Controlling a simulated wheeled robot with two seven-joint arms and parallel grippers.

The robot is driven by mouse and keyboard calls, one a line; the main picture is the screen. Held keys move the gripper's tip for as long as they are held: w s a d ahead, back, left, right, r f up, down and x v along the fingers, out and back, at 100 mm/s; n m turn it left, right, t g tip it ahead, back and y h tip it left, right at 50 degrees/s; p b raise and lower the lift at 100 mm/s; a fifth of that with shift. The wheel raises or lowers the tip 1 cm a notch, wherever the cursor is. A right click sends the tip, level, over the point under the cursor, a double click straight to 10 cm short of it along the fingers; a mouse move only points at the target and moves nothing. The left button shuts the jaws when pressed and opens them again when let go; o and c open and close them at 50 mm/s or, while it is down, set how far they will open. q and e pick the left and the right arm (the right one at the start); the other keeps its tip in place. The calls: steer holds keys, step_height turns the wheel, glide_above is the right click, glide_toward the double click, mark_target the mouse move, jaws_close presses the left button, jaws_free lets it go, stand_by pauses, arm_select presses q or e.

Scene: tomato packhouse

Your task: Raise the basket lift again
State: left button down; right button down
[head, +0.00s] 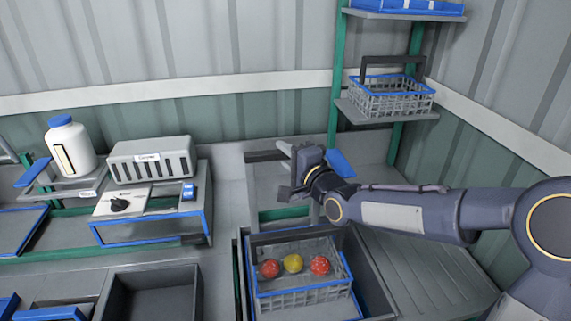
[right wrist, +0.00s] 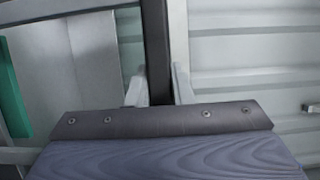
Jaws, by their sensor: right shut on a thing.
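A wire basket with a blue rim (head: 305,292) sits low inside a dark grey well in front of me. Two red tomatoes and a yellow one lie in it. My right gripper (head: 296,172) is behind and above this basket, at the end of my outstretched right arm. In the right wrist view its two pale fingertips (right wrist: 157,88) are closed on the sides of a dark upright bar (right wrist: 157,45). I cannot tell what the bar belongs to, as the gripper hides much of it in the head view. My left gripper is not in view.
A second wire basket (head: 392,99) stands on a shelf of the green-posted rack, behind right. An empty dark bin (head: 153,296) is at front left.

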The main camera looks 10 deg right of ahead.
steer(key=shift+r, duration=0.6)
steer(key=c, duration=1.3)
jaws_free()
steer(key=shift+f, duration=0.15)
steer(key=shift+s+d+f, duration=0.1)
steer(key=shift+s+d, duration=0.05)
steer(key=shift+s, duration=0.05)
steer(key=b+v, duration=0.1)
steer(key=v, duration=0.6)
steer(key=shift+s, duration=0.15)
